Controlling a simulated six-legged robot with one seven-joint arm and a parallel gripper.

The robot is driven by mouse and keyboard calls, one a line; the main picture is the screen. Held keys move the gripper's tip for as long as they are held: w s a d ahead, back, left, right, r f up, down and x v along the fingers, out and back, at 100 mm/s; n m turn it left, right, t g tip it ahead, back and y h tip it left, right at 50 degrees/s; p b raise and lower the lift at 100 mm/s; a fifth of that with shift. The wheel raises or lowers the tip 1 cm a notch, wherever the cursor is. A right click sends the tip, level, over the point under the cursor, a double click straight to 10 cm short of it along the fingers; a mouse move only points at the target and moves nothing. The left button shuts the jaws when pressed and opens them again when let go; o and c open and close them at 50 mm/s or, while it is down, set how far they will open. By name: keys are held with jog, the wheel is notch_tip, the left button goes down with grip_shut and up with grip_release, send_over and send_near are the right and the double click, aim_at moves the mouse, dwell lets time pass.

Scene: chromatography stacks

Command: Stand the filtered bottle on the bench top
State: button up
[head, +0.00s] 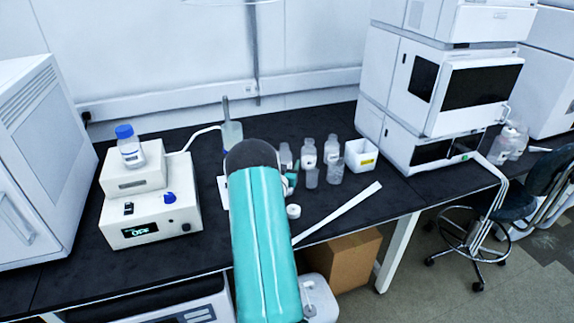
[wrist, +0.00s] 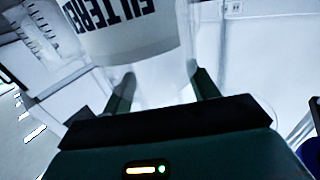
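The filtered bottle (wrist: 135,38) is a clear bottle with a white label reading "FILTERED" in dark letters. It fills the upper middle of the wrist view and its top is cut off. My gripper (wrist: 163,88) has one dark green finger on each side of the clear glass and appears shut on it. In the head view my teal arm hides most of the gripper and the bottle. The black bench top (head: 100,270) runs across the head view, with my arm's dark end over its middle. Whether the bottle touches the bench cannot be told.
Several clear bottles (head: 309,153) and a white box (head: 361,156) stand right of my arm. A white ring (head: 293,211) and a white strip (head: 340,210) lie in front. A stirrer-like device (head: 150,222) carries a blue-capped bottle (head: 130,147). Instrument stacks (head: 430,90) stand at right.

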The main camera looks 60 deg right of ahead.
jog(key=shift+a+r, duration=0.1)
jog(key=shift+r, duration=0.05)
jog(key=s+a, duration=0.2)
jog(key=a, duration=0.9)
jog(key=shift+s+a, duration=0.15)
jog(key=shift+a, duration=0.15)
